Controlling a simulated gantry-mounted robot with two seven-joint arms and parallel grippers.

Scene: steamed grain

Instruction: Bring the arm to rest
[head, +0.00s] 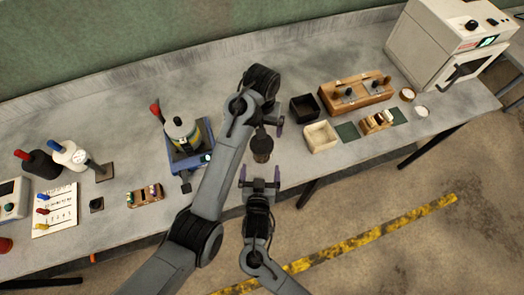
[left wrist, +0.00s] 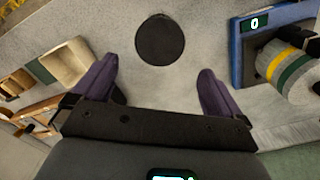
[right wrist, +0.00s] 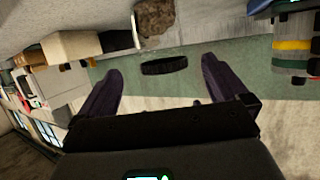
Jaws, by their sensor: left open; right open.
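My left arm comes in from the lower left in the head view and reaches over the bench (head: 330,165). Its gripper (head: 265,126) is open, partly hidden by the arm, above a dark round container (head: 262,148). In the left wrist view a dark disc (left wrist: 160,39) lies ahead of the open, empty fingers (left wrist: 155,88). My right gripper (head: 260,181) is open and empty at the bench's front edge, just in front of the container. In the right wrist view a dark oval piece (right wrist: 163,65) shows beyond the open fingers (right wrist: 162,88); I cannot tell whether they touch.
A blue scale (head: 185,160) with a striped vessel (head: 182,132) stands left of the left arm. A black box (head: 304,108), a cream box (head: 320,137) and a wooden rack (head: 355,92) are to the right. A white oven (head: 447,45) stands at the far right.

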